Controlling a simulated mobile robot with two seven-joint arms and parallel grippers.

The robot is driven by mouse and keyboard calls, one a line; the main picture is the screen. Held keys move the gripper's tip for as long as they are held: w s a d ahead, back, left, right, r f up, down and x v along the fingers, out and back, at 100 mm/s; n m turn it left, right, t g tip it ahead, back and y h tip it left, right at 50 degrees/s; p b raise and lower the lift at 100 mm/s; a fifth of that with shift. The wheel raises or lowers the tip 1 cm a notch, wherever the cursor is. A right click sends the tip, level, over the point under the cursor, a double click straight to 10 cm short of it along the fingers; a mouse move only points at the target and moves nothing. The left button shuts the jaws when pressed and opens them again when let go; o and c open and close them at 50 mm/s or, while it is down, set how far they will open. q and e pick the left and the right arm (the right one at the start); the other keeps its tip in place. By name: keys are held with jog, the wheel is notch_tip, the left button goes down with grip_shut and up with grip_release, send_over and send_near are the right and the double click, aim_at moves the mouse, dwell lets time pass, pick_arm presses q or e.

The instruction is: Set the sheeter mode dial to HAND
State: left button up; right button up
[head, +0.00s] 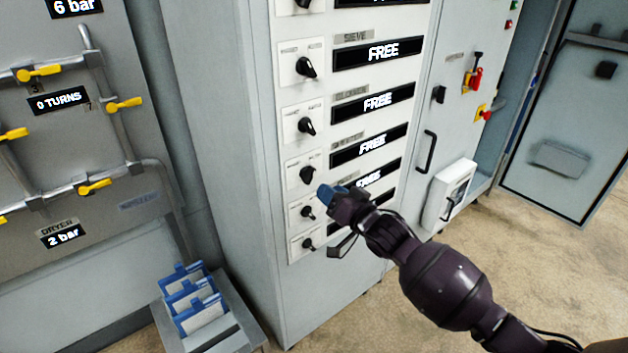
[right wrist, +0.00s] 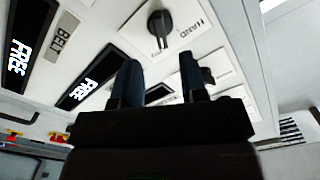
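The grey cabinet's panel has a column of black mode dials on white plates. The labels are small; the one reading SHEETER cannot be picked out surely. A middle dial (head: 307,174) sits just left of and above my right gripper (head: 326,191), with a lower dial (head: 308,212) just below it. In the right wrist view, my right gripper (right wrist: 160,73) has its two dark blue fingers apart with nothing between them. A dial (right wrist: 160,25) stands beyond the fingertips, beside a HAND marking. Another dial is partly hidden behind the right finger. My left gripper is not in view.
Displays reading FREE (head: 378,102) stand right of the dials. A black door handle (head: 427,152) and a white box (head: 449,195) lie farther right. A stand with blue holders (head: 198,312) is at lower left, beside piping with yellow valves (head: 95,186).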

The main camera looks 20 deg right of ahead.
aim_at(312, 178)
jog(key=shift+x, duration=3.4)
grip_shut()
